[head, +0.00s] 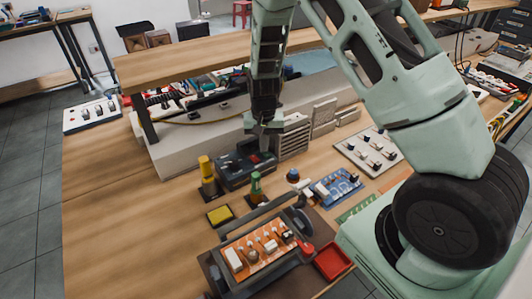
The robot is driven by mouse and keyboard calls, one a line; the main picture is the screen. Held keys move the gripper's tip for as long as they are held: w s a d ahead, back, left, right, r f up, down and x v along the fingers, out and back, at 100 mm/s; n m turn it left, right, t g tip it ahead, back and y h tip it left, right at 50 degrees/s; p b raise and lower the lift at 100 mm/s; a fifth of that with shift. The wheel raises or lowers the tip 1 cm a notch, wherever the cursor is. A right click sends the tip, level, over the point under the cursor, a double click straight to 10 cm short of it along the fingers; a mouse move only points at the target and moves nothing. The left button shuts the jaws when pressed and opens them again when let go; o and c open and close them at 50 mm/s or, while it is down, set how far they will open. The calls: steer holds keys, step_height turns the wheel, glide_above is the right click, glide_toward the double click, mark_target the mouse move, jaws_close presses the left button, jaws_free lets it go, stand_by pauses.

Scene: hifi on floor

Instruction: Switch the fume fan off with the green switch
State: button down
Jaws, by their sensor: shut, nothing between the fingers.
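A small post with a green top (256,185) stands on the bench near the middle; it may be the green switch, but its position is too small to read. A similar post with a yellow top (206,172) stands to its left. A grey louvred box (293,137) stands behind and to the right; I cannot tell whether it is the fume fan. My gripper (265,143) points down above the back right of a dark device (238,172), behind the green-topped post. It is shut and empty; whether it touches the device is unclear.
A board in a holder (258,252) lies at the front, with a red tray (332,262) beside it. A blue board (338,187) and a panel of knobs (370,150) lie to the right. A raised shelf (190,68) spans the back. The left bench top (110,200) is clear.

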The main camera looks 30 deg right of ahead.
step_height(320, 180, up, 7)
steer(key=p, duration=0.5)
steer(key=shift+f, duration=0.15)
stand_by(0.4)
steer(key=s+a+r+n+y+b, duration=0.1)
steer(key=s+a+r+n, duration=0.2)
steer(key=s+a+r, duration=0.35)
steer(key=s+a+r+n+y+b, duration=0.1)
steer(key=s+a+r+n, duration=0.25)
steer(key=a, duration=0.65)
steer(key=s+a+r+n, duration=0.2)
steer(key=s+r+n, duration=0.1)
steer(key=s, duration=0.7)
steer(key=s+a+r+n+h+b, duration=0.1)
steer(key=s+n, duration=0.3)
steer(key=s, duration=0.5)
steer(key=shift+s+a+r, duration=0.35)
steer(key=shift+r, duration=0.55)
